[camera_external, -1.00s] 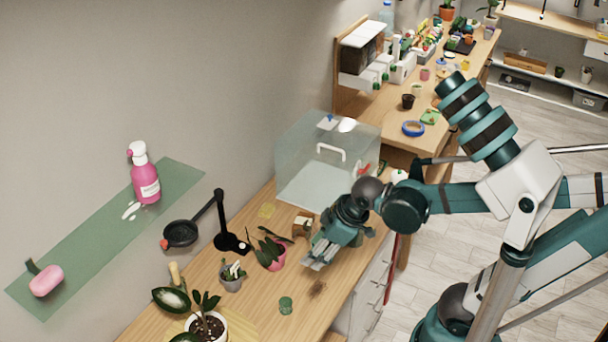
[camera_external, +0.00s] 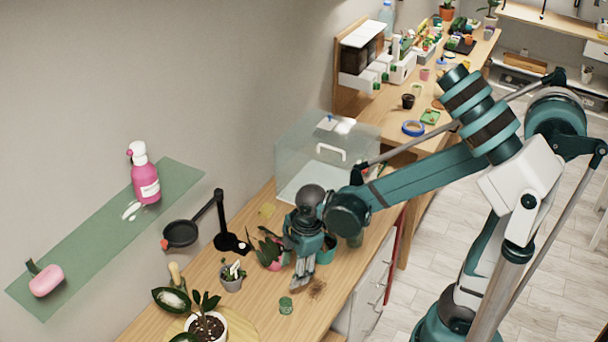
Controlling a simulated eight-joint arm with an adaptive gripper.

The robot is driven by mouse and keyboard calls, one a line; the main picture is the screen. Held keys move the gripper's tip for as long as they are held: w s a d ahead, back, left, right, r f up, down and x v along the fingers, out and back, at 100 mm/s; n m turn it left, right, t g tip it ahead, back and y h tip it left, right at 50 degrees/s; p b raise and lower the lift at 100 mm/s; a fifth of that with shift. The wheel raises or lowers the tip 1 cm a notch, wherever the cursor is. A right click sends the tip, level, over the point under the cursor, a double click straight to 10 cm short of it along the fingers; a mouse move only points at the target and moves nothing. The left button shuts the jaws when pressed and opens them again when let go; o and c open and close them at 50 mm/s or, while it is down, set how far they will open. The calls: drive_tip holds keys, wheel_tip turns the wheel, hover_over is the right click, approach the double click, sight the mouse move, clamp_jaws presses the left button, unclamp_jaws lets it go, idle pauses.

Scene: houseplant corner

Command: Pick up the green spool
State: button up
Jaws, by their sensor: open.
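The green spool (camera_external: 286,305) is a small green cylinder standing on the wooden counter, near its front edge. My gripper (camera_external: 301,283) points down just to the right of and behind the spool, a little above the counter. Its fingers are open and look empty. The gap between the fingertips is too small to see clearly, and the spool looks apart from them.
A pink-potted plant (camera_external: 270,250) stands right beside my gripper, partly hidden by it. A grey-potted plant (camera_external: 232,278) and a white-potted plant (camera_external: 206,328) stand to the left. A clear box (camera_external: 320,160) is behind. A dark soil patch (camera_external: 317,289) lies right of the gripper.

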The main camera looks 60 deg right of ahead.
sight(285, 302)
drive_tip(key=f+n, duration=0.1)
drive_tip(key=f, duration=0.1)
drive_tip(key=w+a+f+n+g, duration=0.1)
drive_tip(key=f+n, duration=0.1)
drive_tip(key=w+a+f+n, duration=0.1)
drive_tip(key=f, duration=0.1)
drive_tip(key=shift+a+f+n+g, duration=0.1)
drive_tip(key=shift+f+n+g, duration=0.25)
drive_tip(key=shift+n+g, duration=0.05)
drive_tip(key=shift+a+f+n, duration=0.15)
drive_tip(key=shift+f+n, duration=0.25)
drive_tip(key=shift+f, duration=0.25)
drive_tip(key=shift+f, duration=1.3)
drive_tip(key=shift+f, duration=0.1)
drive_tip(key=shift+s+f+b, duration=0.15)
drive_tip(key=shift+f+b, duration=0.25)
drive_tip(key=shift+f, duration=2.05)
drive_tip(key=c, duration=1)
